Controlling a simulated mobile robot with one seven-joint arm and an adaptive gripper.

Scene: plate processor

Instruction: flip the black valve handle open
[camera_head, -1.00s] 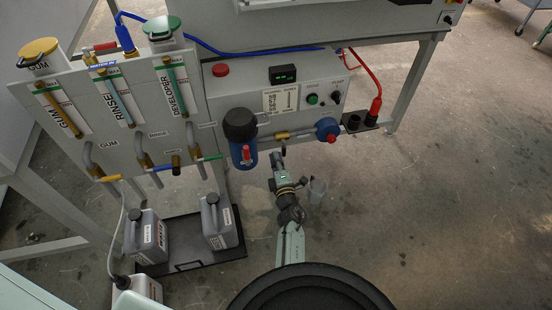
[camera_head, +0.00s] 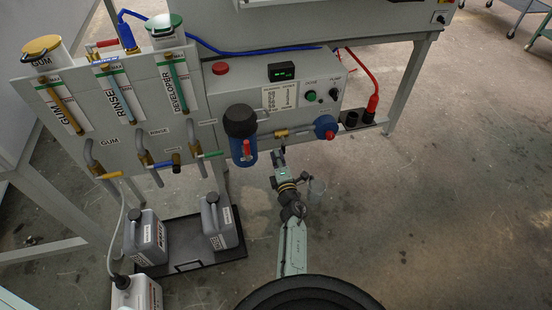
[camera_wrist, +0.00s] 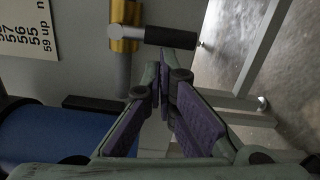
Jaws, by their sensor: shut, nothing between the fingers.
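The black valve handle (camera_wrist: 170,37) shows in the wrist view, lying sideways and pointing right from a silver stem on the brass valve (camera_wrist: 125,28). The brass valve (camera_head: 281,134) also shows in the head view, on the pipe below the grey control box; the handle is too small there to make out. My gripper (camera_wrist: 164,70) is shut and empty, its purple-padded fingers together just below the handle in the wrist view. A small gap shows between fingertips and handle. In the head view my gripper (camera_head: 281,152) is just below the brass valve.
A blue filter housing with a black cap (camera_head: 241,124) stands left of the valve, and a blue round fitting with a red knob (camera_head: 326,127) is on the right. The grey control box (camera_head: 270,92) is behind. Open floor lies to the right.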

